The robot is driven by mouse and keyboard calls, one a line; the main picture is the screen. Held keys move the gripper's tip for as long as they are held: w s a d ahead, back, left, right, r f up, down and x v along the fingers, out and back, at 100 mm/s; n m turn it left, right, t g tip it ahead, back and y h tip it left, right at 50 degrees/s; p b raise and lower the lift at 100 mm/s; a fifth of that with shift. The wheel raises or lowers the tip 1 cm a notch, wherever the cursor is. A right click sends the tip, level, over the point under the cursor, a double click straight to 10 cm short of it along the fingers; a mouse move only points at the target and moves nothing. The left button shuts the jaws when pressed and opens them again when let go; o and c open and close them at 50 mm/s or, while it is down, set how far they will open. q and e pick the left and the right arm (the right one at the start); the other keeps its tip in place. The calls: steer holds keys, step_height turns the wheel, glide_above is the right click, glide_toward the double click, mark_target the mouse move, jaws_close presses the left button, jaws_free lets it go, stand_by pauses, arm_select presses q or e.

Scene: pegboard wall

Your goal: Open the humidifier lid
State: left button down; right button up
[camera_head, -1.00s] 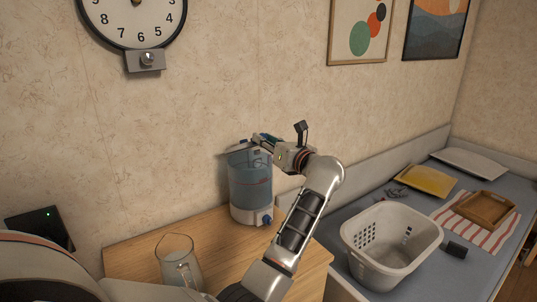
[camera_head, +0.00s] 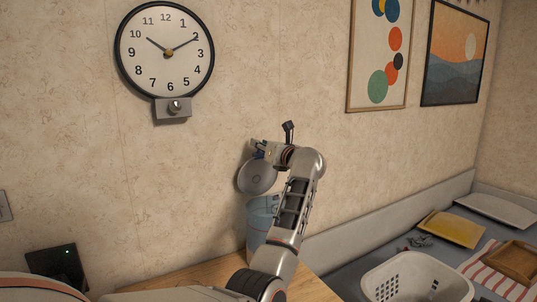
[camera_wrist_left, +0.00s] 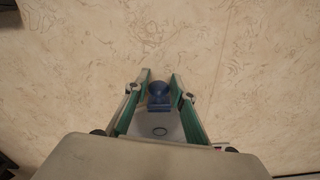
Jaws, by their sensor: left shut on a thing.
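The humidifier's clear blue-tinted tank (camera_head: 260,216) stands on the wooden table and is partly hidden by my arm. Its round grey lid (camera_head: 257,179) is off the tank, held above it and steeply tilted, with its underside facing the head camera. My left gripper (camera_head: 262,150) is at the lid's upper edge, near the wall. In the left wrist view the gripper (camera_wrist_left: 160,88) is shut on the lid's blue knob (camera_wrist_left: 159,93), with part of the grey lid (camera_wrist_left: 167,130) between the fingers. My right gripper is not in view.
The wooden table (camera_head: 190,270) lies below, against the patterned wall. A clock (camera_head: 165,50) hangs there, left of the gripper. A black device (camera_head: 58,266) is at lower left.

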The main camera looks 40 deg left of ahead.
mark_target(251, 137)
arm_select(q)
steer(key=shift+w+a+r, duration=0.15)
steer(key=shift+a+r, duration=0.05)
steer(key=shift+a, duration=0.3)
steer(key=shift+w+a+r, duration=0.15)
steer(key=shift+a+r, duration=0.05)
steer(key=shift+a, duration=0.35)
steer(key=shift+w+a+r, duration=0.15)
steer(key=shift+a+r, duration=0.05)
steer(key=shift+a, duration=0.3)
steer(key=c, duration=1.8)
jaws_free()
steer(key=shift+c, duration=0.2)
steer(key=shift+o, duration=0.6)
steer(key=shift+s, duration=0.15)
steer(key=shift+f, duration=0.25)
steer(key=shift+d, duration=0.25)
steer(key=v, duration=1.1)
steer(key=shift+d, duration=0.25)
steer(key=shift+s+d, duration=0.1)
